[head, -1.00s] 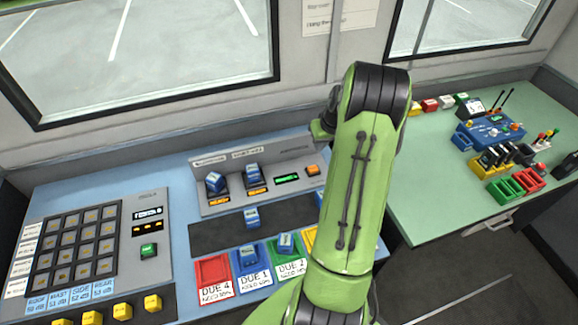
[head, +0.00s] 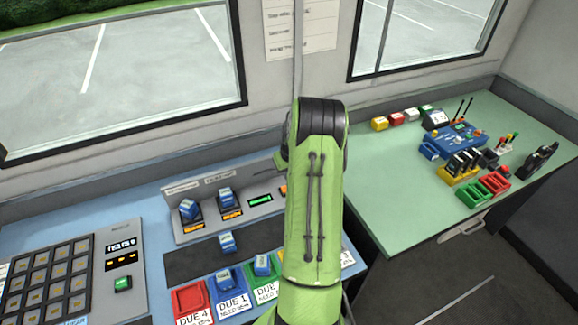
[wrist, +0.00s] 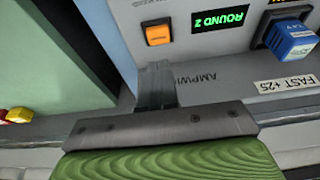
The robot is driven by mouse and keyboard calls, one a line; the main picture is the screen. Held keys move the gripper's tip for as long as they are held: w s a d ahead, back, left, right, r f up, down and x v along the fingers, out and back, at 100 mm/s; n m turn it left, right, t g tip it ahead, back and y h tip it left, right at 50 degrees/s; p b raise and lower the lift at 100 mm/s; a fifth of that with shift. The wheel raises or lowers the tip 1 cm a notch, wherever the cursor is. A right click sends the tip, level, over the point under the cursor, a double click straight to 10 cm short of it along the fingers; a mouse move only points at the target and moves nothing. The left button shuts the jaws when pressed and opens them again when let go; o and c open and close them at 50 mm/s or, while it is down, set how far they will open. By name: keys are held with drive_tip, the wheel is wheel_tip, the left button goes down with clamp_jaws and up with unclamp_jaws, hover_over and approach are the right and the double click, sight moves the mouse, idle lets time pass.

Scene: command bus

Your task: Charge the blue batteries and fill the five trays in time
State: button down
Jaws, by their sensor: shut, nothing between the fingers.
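A grey charger (head: 180,230) holds two blue batteries: the left one (head: 190,208) and the right one (head: 226,195). The right one appears in the wrist view (wrist: 292,38) above a "FAST +25" label. Another blue battery (head: 227,240) lies on the dark strip. The blue DUE 1 tray (head: 230,301) holds a blue battery (head: 223,280), and the green tray (head: 266,292) holds one (head: 262,264). The red DUE 4 tray (head: 190,298) looks empty. Other trays are mostly hidden behind my arm. My gripper (wrist: 155,85) is shut and empty, close to the charger's orange button (wrist: 158,34).
The charger display reads "ROUND 2" (wrist: 220,20). A keypad panel with a green button (head: 122,284) stands left. The green table (head: 380,185) at right carries a blue device (head: 460,138), coloured boxes and racks; its near left part is clear.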

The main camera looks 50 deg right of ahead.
drive_tip(key=x, duration=0.4)
drive_tip(key=s+x, duration=0.1)
drive_tip(key=x, duration=0.1)
drive_tip(key=shift+a+f, duration=0.15)
drive_tip(key=shift+a, duration=0.1)
